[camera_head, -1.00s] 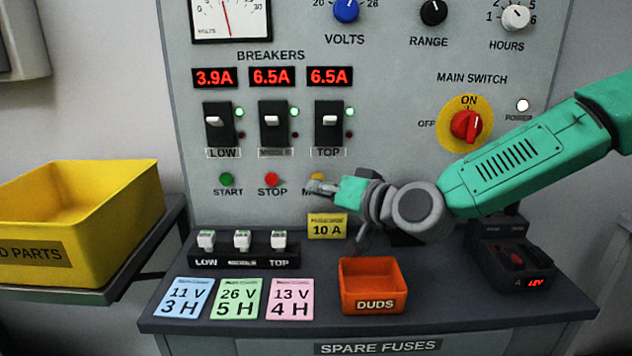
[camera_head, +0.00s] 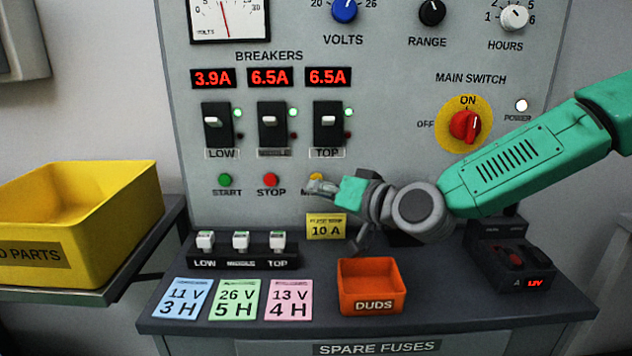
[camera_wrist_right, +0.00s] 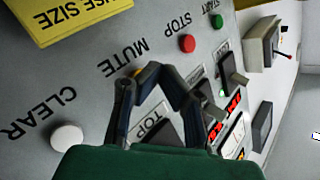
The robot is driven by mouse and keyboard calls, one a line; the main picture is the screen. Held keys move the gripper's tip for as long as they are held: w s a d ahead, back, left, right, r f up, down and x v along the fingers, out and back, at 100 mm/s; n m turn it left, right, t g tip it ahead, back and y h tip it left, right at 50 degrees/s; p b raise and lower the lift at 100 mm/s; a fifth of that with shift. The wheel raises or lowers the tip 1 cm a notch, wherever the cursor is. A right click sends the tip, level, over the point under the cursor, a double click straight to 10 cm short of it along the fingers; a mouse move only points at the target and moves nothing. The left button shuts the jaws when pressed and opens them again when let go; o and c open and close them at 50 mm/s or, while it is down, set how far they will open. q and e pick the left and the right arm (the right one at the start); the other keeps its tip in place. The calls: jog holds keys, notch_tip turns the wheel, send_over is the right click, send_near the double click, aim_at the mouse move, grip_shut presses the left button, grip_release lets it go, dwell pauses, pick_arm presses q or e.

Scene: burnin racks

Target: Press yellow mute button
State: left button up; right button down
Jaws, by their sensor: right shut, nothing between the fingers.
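The yellow mute button (camera_head: 316,177) sits on the grey panel, right of the red stop button (camera_head: 271,180). My right gripper (camera_head: 313,187) is in front of it and hides its lower part and most of its label. In the wrist view the gripper's fingertips (camera_wrist_right: 152,70) meet at the mute button (camera_wrist_right: 138,72), below the MUTE label, and only a bit of yellow shows. The gripper is shut and empty. I cannot tell whether the fingertips touch the button. My left gripper is not in view.
A green start button (camera_head: 225,180) is farther left. A white clear button (camera_wrist_right: 67,137) shows in the wrist view. Breaker switches (camera_head: 327,122) are above. An orange duds bin (camera_head: 372,303) and a fuse holder (camera_head: 243,263) stand on the shelf below. A yellow bin (camera_head: 130,230) is at left.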

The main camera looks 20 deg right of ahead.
jog(key=shift+w, duration=0.15)
jog(key=shift+w+d, duration=0.1)
jog(key=shift+w, duration=0.1)
jog(key=shift+w+d+r, duration=0.1)
jog(key=shift+w, duration=0.3)
dwell(0.8)
dwell(0.4)
jog(key=shift+s+a, duration=0.2)
jog(key=shift+s, duration=0.6)
jog(key=shift+s, duration=0.1)
jog(key=s, duration=0.2)
jog(key=s+a+p, duration=0.1)
jog(key=s, duration=0.1)
jog(key=shift+s+a, duration=0.2)
jog(key=shift+s, duration=0.1)
